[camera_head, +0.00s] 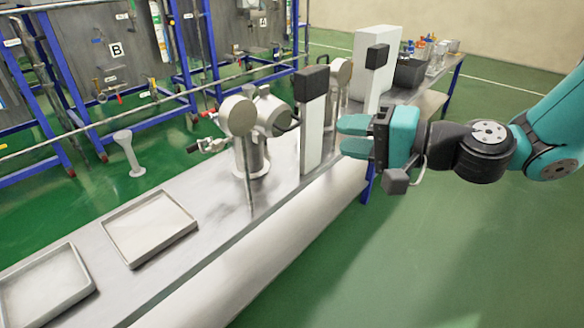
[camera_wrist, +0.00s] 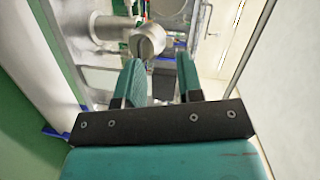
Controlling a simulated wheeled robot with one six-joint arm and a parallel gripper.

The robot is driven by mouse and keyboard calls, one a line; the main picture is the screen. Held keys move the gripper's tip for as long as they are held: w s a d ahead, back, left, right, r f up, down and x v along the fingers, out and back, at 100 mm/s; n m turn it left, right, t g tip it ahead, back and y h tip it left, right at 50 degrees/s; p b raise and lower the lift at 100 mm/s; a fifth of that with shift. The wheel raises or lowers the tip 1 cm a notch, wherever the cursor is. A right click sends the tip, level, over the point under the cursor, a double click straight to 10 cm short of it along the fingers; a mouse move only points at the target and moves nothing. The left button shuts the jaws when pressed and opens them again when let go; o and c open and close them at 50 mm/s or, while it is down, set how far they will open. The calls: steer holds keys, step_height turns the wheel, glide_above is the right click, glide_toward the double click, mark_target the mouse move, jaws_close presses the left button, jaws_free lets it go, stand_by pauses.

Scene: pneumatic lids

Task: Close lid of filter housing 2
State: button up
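Two metal filter housings stand on the bench; no number is readable on either. The near housing (camera_head: 253,158) has a round, disc-like lid (camera_head: 237,116) standing upright, facing the head camera. The far housing, partly hidden behind a white post, shows a similar upright round lid (camera_head: 341,70). My gripper (camera_head: 347,136) is at the bench's right side, just right of the nearer white post, touching nothing that I can see. In the wrist view its two teal fingers (camera_wrist: 161,75) are apart with nothing between them. A round metal part (camera_wrist: 146,42) shows beyond the fingertips.
Two white posts with black tops, near (camera_head: 312,125) and far (camera_head: 374,80), stand beside the housings. Shallow trays (camera_head: 150,228) lie on the bench's near end. A dark bin (camera_head: 409,73) stands at the far end. The green floor right of the bench is clear.

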steer(key=w+d+f+m+t+b, duration=0.3)
steer(key=w+f+m+t+b, duration=0.1)
steer(key=f, duration=0.3)
steer(key=p, duration=0.8)
glide_toward(294, 128)
steer(key=shift+m+h, duration=0.3)
steer(key=p+x, duration=0.1)
steer(key=x, duration=0.9)
steer(key=shift+a+r+p, duration=0.2)
steer(key=shift+a+p, duration=0.1)
jaws_close()
